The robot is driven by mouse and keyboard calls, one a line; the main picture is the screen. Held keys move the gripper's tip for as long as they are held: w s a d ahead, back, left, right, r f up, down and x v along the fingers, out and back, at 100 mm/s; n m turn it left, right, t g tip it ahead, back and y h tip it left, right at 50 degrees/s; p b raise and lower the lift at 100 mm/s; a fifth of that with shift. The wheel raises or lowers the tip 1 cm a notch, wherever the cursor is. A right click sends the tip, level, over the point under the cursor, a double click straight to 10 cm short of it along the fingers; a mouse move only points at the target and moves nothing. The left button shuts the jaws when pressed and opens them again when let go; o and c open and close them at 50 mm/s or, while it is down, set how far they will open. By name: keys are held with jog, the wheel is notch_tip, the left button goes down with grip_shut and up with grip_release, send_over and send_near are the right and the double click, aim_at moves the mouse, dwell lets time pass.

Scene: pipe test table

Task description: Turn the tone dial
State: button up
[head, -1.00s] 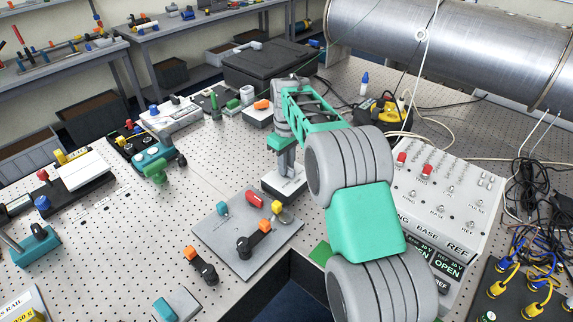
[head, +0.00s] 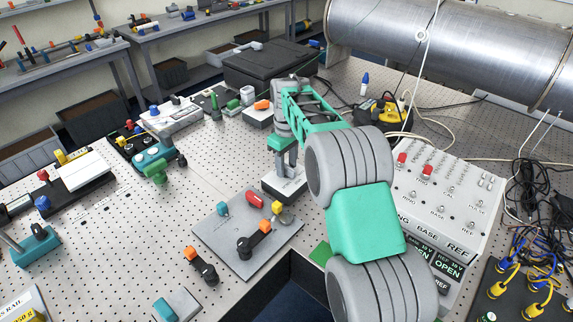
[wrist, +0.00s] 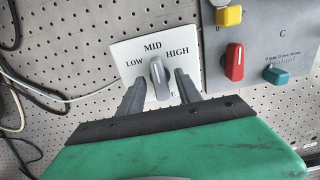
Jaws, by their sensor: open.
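The tone dial (wrist: 160,78) is a grey knob on a white plate (wrist: 125,53) marked LOW, MID and HIGH, seen in the wrist view. Its long grip stands nearly upright in the picture, with its far end towards MID. My gripper (wrist: 160,86) is open, with one finger on each side of the knob and a gap showing on both sides. A label at the plate's lower right is partly hidden by a finger. In the head view my gripper (head: 286,164) points down over the white block (head: 285,188), and the knob is hard to make out there.
A grey panel (head: 220,232) with red, teal, yellow and orange-black handles lies close beside the dial. A white switch box (head: 445,195) stands to the right, near my arm. Cables (wrist: 22,105) lie left of the dial in the wrist view.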

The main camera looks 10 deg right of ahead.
aim_at(287, 167)
notch_tip(287, 167, up, 7)
jog(key=shift+r+b, duration=0.2)
jog(key=shift+b, duration=0.45)
jog(key=shift+r, duration=0.2)
jog(key=shift+s+r, duration=0.25)
jog(key=shift+r, duration=0.05)
jog(key=s+r+m+t, duration=0.2)
jog(key=s+r+m, duration=0.15)
jog(key=s, duration=0.85)
jog(key=s+f+m+t, duration=0.1)
jog(key=s+f, duration=0.1)
jog(key=s, duration=0.5)
jog(key=s+f+m+t, duration=0.1)
jog(key=s+f+m, duration=0.1)
jog(key=s, duration=0.6)
jog(key=shift+s+a+f, duration=0.25)
jog(key=shift+s+f, duration=0.05)
jog(key=shift+f, duration=0.5)
